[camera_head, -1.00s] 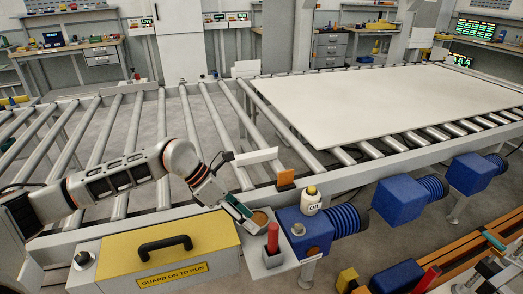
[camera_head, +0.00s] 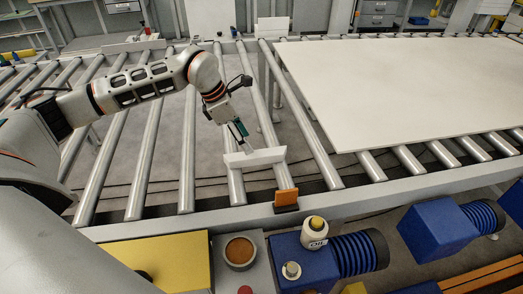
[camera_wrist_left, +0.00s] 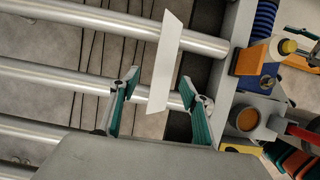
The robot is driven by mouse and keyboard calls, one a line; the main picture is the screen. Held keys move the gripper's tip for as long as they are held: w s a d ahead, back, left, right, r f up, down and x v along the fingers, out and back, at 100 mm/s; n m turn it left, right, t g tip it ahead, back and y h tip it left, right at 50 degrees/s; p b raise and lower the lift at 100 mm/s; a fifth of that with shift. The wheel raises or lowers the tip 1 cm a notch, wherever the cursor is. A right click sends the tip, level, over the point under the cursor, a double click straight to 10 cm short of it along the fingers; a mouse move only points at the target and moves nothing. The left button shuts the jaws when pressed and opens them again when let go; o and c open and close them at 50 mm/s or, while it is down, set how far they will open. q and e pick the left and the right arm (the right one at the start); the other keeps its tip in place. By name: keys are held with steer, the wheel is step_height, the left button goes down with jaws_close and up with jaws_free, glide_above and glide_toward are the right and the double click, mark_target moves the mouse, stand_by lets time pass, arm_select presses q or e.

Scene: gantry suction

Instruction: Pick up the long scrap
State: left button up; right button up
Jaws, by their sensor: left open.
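The long scrap (camera_head: 256,158) is a thin white strip lying across the conveyor rollers, left of the big sheet. My left gripper (camera_head: 244,144) is just behind and above it, pointing down, and its far fingertip partly hides in front of the strip. In the left wrist view the gripper (camera_wrist_left: 158,86) is open with its two green-padded fingers apart. The scrap (camera_wrist_left: 167,55) runs lengthwise away from the gripper there, its near end between the fingertips and closer to the right finger. I cannot tell whether they touch. My right gripper is not in view.
A large white sheet (camera_head: 410,90) lies on the rollers at right. An orange block (camera_head: 286,199) stands by the front rail (camera_head: 330,207). An oil bottle (camera_head: 314,233) stands on a blue motor housing (camera_head: 305,268). A yellow cover (camera_head: 160,262) is in front. Gaps show between rollers.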

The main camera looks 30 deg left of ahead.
mark_target(254, 154)
arm_select(q)
steer(key=shift+s+x, duration=0.15)
steer(key=shift+x, duration=0.6)
steer(key=shift+s+x, duration=0.1)
steer(key=shift+x, duration=0.65)
steer(key=x, duration=0.4)
steer(key=shift+d, duration=0.3)
jaws_close()
